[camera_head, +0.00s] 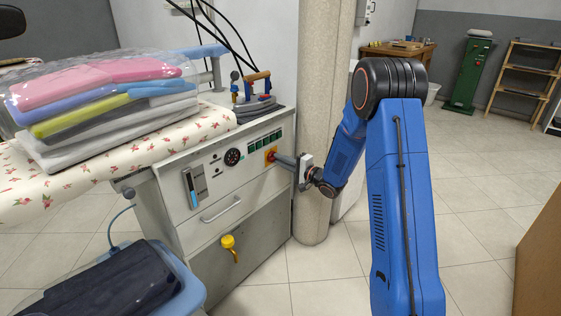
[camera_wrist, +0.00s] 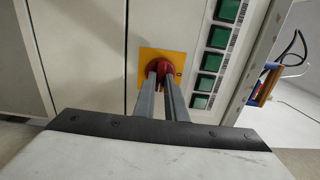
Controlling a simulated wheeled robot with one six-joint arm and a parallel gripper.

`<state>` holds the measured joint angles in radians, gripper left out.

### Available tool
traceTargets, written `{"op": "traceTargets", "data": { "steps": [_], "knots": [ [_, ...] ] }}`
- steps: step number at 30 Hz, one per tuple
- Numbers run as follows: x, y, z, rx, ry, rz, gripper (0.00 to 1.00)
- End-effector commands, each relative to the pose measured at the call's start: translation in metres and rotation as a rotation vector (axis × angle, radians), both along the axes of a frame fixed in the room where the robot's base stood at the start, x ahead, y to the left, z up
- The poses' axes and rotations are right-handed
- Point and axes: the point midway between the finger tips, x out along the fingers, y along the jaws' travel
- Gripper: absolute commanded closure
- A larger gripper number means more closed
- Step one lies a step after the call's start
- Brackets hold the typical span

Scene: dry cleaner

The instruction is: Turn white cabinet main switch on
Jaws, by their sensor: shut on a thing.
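The white cabinet (camera_head: 212,190) stands left of centre in the head view, under the ironing board. Its main switch is a red rotary knob on a yellow plate (camera_head: 271,154), at the right end of the front panel. In the wrist view the red knob (camera_wrist: 159,67) sits on the yellow plate (camera_wrist: 146,62). My gripper (camera_wrist: 163,80) is shut on the red knob, with its two grey fingers on either side of it. The fingers hide much of the knob, and its exact turn angle cannot be told. In the head view my gripper (camera_head: 278,157) reaches the switch from the right.
Several green buttons (camera_wrist: 211,62) run beside the switch. A black dial (camera_head: 233,157), a drawer handle (camera_head: 221,209) and a yellow valve handle (camera_head: 230,246) are on the cabinet. A round column (camera_head: 322,110) stands close behind my gripper. An iron (camera_head: 257,92) sits on top.

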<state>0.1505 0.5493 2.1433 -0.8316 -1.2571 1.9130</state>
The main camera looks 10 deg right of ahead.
Motion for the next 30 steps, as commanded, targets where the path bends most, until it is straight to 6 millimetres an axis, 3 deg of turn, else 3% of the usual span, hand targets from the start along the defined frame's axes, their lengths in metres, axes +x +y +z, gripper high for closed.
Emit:
{"op": "traceTargets", "data": {
  "steps": [4, 5, 7, 20, 30],
  "knots": [
    [0.001, -0.002, 0.0, 0.001, -0.001, -0.004, 1.0],
    [0.001, -0.002, 0.0, 0.001, -0.001, -0.004, 0.87],
    [0.001, -0.002, 0.0, 0.0, 0.0, -0.004, 0.7],
    [-0.006, -0.006, 0.0, 0.0, 0.0, -0.003, 0.7],
    [-0.054, -0.042, 0.0, 0.001, 0.001, -0.005, 0.7]
  ]
}}
